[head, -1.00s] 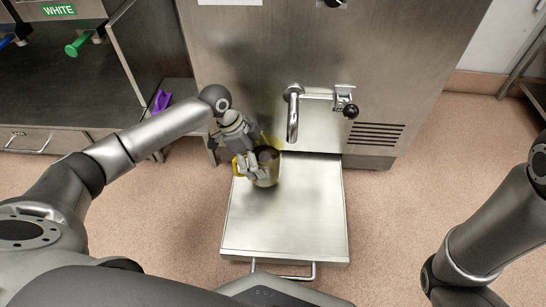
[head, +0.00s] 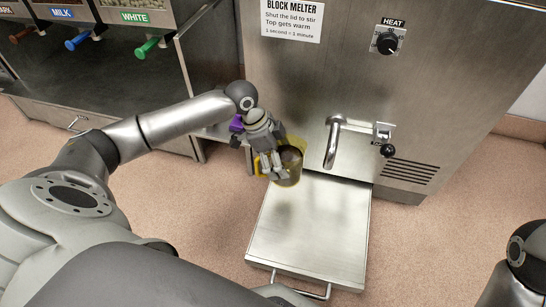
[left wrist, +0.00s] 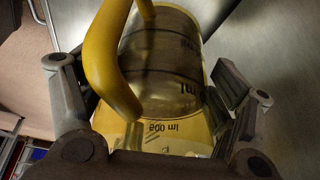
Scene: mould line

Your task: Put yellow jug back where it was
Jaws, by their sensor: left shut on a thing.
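The yellow jug (head: 291,166) has a clear body, a yellow handle and a yellow rim. My left gripper (head: 272,167) is shut on it near its handle side, at the left back corner of the metal pull-out tray under the spout. In the left wrist view the jug (left wrist: 165,60) lies between the two fingers, its handle toward the camera and volume marks on its wall. I cannot tell whether its base touches the tray. My right gripper is out of view; only part of my right arm shows.
The steel block melter (head: 345,80) stands behind, with a spout (head: 332,143) and a black-knobbed lever (head: 388,150). The pull-out tray (head: 310,235) is otherwise bare. Dispensers with coloured handles (head: 146,47) stand at left.

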